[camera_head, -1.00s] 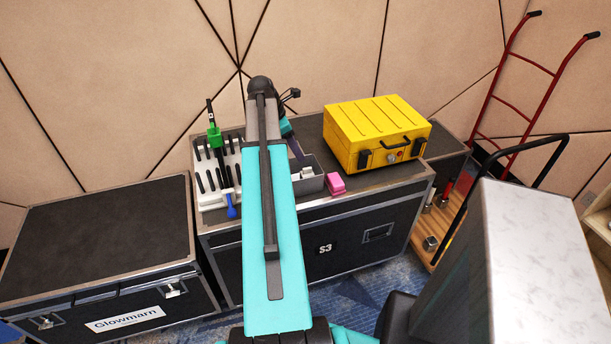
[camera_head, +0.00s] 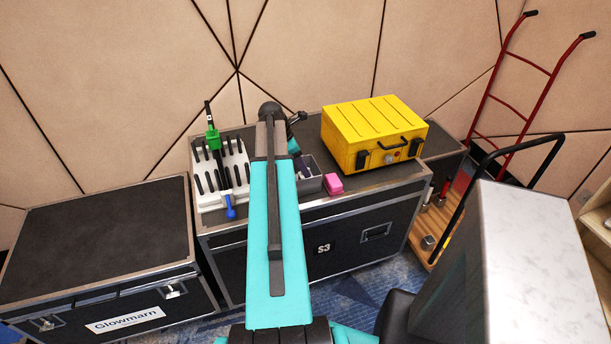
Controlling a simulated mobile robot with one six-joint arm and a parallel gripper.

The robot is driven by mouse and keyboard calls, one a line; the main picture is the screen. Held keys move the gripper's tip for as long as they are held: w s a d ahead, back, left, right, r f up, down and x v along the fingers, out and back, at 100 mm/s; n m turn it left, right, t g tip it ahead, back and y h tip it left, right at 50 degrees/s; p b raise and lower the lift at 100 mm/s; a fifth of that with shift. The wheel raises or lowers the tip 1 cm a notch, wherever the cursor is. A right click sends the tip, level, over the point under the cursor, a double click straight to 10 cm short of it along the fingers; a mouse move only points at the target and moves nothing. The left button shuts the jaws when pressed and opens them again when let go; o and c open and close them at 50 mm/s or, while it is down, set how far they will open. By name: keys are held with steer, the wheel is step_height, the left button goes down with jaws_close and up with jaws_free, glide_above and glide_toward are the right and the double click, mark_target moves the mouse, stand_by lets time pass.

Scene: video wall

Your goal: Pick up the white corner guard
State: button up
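A small grey open bin (camera_head: 313,184) stands on the black case, just right of my arm. The white corner guard cannot be made out clearly now; a white piece showed in this bin a second ago, and my gripper now covers that spot. My gripper (camera_head: 304,170) points down at the bin, its tip at or inside the opening. My forearm hides the bin's left part. The fingers are too small and dark to show whether they are open or shut, or on anything.
A white slotted rack (camera_head: 209,200) with black, green and blue-handled tools stands left of my arm. A pink block (camera_head: 333,184) and a yellow case (camera_head: 375,133) sit right of the bin. A lower black case (camera_head: 95,235) has a clear top. A red hand truck (camera_head: 545,75) leans at the right.

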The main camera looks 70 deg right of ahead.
steer(key=shift+f, duration=0.15)
steer(key=shift+p+x, duration=0.85)
steer(key=shift+x, duration=1.65)
steer(key=shift+w+f, duration=0.1)
steer(key=shift+c, duration=0.3)
steer(key=c, duration=1.1)
